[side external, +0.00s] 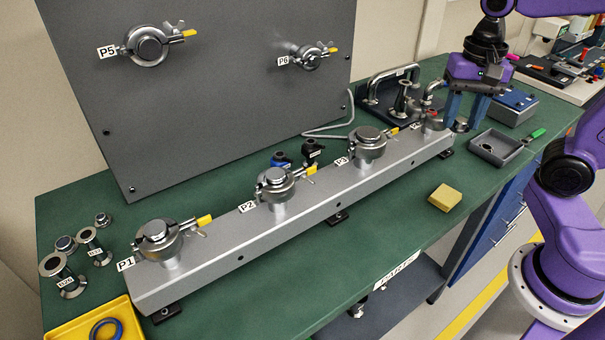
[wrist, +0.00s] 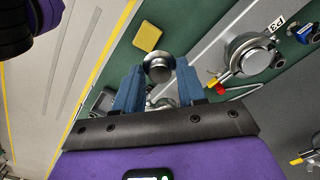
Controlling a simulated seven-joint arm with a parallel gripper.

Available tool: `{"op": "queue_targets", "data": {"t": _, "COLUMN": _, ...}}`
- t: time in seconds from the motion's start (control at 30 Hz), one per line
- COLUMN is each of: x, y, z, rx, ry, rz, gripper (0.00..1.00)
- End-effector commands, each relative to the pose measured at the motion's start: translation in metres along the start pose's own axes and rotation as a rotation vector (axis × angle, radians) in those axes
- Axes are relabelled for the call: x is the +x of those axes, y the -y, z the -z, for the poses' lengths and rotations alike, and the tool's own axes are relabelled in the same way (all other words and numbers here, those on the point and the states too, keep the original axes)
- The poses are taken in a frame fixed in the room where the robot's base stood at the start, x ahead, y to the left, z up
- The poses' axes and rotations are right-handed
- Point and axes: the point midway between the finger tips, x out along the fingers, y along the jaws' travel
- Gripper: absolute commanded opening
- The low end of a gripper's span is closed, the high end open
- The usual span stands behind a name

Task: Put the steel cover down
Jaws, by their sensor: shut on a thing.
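My gripper (wrist: 158,82) is shut on the steel cover (wrist: 158,68), a round, shiny piece between its two blue fingers. In the side external view my gripper (side external: 463,117) points down at the far right end of the grey rail (side external: 240,224), close to the last port (side external: 432,119). A small steel piece, probably the cover, shows low between the fingers there. I cannot tell whether it touches anything below. More steel fittings show just behind it in the wrist view, partly hidden by my gripper.
Ports P1 (side external: 159,240), P2 (side external: 275,186) and P3 (side external: 368,143) stand clamped along the rail.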

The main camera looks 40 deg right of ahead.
Motion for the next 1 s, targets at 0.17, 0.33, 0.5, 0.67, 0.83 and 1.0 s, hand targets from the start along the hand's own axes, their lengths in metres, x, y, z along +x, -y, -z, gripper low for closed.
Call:
{"op": "queue_targets", "data": {"t": 0.17, "x": 0.015, "y": 0.006, "z": -0.029, "rx": -0.174, "ry": 0.001, "rz": -0.002, "gripper": 0.10}}
{"op": "queue_targets", "data": {"t": 0.33, "x": 0.029, "y": 0.006, "z": -0.057, "rx": -0.336, "ry": 0.000, "rz": -0.001, "gripper": 0.10}}
{"op": "queue_targets", "data": {"t": 0.5, "x": 0.042, "y": 0.002, "z": -0.084, "rx": -0.497, "ry": 0.000, "rz": -0.002, "gripper": 0.10}}
{"op": "queue_targets", "data": {"t": 0.67, "x": 0.055, "y": -0.006, "z": -0.108, "rx": -0.651, "ry": 0.000, "rz": -0.003, "gripper": 0.10}}
{"op": "queue_targets", "data": {"t": 0.83, "x": 0.067, "y": -0.018, "z": -0.131, "rx": -0.804, "ry": -0.001, "rz": -0.002, "gripper": 0.10}}
{"op": "queue_targets", "data": {"t": 1.0, "x": 0.076, "y": -0.029, "z": -0.146, "rx": -0.920, "ry": -0.001, "rz": -0.002, "gripper": 0.10}}
